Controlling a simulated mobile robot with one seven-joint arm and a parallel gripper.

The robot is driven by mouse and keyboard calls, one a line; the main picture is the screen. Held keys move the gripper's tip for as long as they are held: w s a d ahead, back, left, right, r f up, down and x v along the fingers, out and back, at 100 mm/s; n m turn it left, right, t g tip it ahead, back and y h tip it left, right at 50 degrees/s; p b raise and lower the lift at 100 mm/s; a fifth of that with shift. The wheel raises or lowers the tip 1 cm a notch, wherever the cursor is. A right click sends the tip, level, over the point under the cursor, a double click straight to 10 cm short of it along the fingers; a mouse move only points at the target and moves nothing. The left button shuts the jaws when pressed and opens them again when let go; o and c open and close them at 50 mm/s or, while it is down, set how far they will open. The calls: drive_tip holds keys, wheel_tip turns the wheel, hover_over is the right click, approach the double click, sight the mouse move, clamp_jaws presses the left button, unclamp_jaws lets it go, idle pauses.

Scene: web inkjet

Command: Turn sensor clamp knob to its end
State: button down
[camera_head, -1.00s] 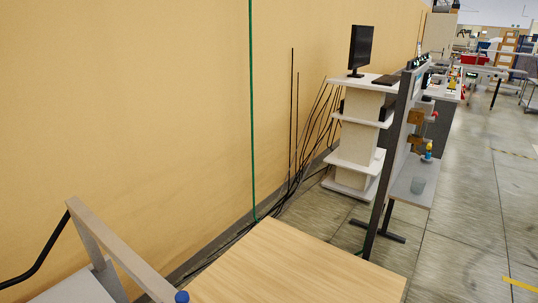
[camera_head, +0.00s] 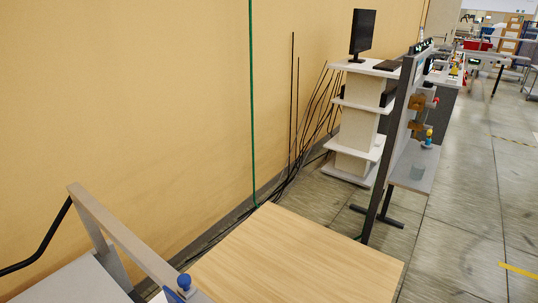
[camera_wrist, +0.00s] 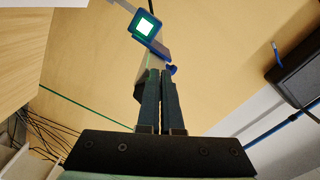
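In the head view a blue knob (camera_head: 184,282) sits at the near end of a grey rail (camera_head: 125,236), at the bottom edge of the picture. In the wrist view a blue sensor housing (camera_wrist: 134,20) with a lit white-green square shows at the top, on a grey bar. A small blue knob (camera_wrist: 171,69) shows just past the fingertips, slightly right. My gripper (camera_wrist: 160,74) points toward it, its two dark fingers side by side with only a thin gap and nothing visible between them. Whether the fingers touch the knob cannot be told. My gripper is outside the head view.
A wooden tabletop (camera_head: 300,258) lies right of the rail. A tan wall (camera_head: 150,90) with hanging cables runs behind. A white shelf with a monitor (camera_head: 362,34) and a dark-framed station (camera_head: 393,150) stand farther back. Open floor (camera_head: 470,215) lies right. A dark box (camera_wrist: 290,68) is right in the wrist view.

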drive_tip(key=shift+d+r, duration=0.1)
drive_tip(key=shift+r, duration=0.15)
drive_tip(key=v, duration=0.6)
drive_tip(key=shift+s+a+f, duration=0.2)
drive_tip(key=shift+s+a, duration=0.05)
drive_tip(key=shift+s, duration=0.05)
drive_tip(key=shift+f+b, duration=0.1)
drive_tip(key=shift+b, duration=0.2)
drive_tip(key=w+a+f+b, duration=0.2)
drive_tip(key=w+a+b, duration=0.2)
drive_tip(key=w+b, duration=0.1)
drive_tip(key=shift+f, duration=0.25)
idle(0.6)
drive_tip(key=shift+w+d+r, duration=0.1)
drive_tip(key=shift+d+r, duration=0.05)
drive_tip(key=shift+r, duration=0.2)
idle(0.7)
